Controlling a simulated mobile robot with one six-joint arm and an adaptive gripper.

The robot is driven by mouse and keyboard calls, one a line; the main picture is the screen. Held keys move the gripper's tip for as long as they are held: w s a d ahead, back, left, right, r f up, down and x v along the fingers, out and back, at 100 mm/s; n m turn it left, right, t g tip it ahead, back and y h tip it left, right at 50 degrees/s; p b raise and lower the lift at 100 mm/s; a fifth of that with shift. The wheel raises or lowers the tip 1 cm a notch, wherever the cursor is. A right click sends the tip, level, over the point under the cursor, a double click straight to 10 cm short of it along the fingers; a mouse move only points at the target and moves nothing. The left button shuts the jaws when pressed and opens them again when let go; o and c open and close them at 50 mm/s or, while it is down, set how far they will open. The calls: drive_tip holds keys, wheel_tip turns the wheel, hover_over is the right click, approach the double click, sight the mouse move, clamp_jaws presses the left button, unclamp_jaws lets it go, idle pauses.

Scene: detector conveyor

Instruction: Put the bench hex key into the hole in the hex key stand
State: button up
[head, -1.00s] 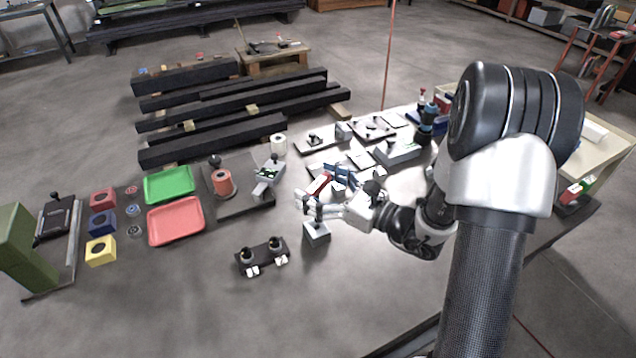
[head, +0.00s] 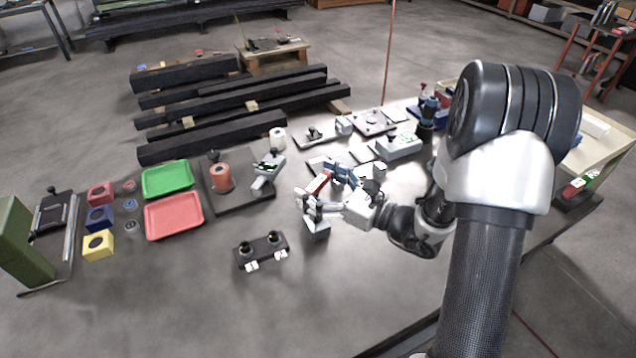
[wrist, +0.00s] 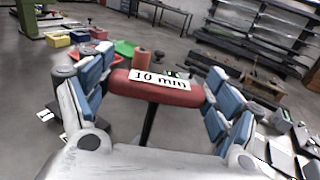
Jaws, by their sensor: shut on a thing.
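The hex key has a red T-handle marked "10 mm" (wrist: 155,88) and a dark shaft (wrist: 148,125). In the wrist view my gripper (wrist: 153,93) is shut on the handle, with blue-padded fingers at both ends. In the head view the red handle (head: 319,184) shows at my gripper (head: 318,197). A small grey block, seemingly the hex key stand (head: 317,231), stands on the table just below the gripper. The fingers cover its top, so the hole and the shaft's lower end are hidden. I cannot tell whether the shaft is in the hole.
A dark fixture with two black knobs (head: 261,250) lies left of the stand. Beyond are a red tray (head: 173,216), a green tray (head: 167,179) and a plate with an orange spool (head: 221,178). Several devices crowd the table behind the gripper. The front table area is clear.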

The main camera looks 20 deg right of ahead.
drive_tip(key=shift+f+b, duration=1.55)
drive_tip(key=shift+f, duration=0.5)
drive_tip(key=o, duration=1.5)
drive_tip(key=shift+c, duration=0.2)
approach(318, 196)
drive_tip(key=shift+v, duration=1)
drive_tip(key=shift+f, duration=0.15)
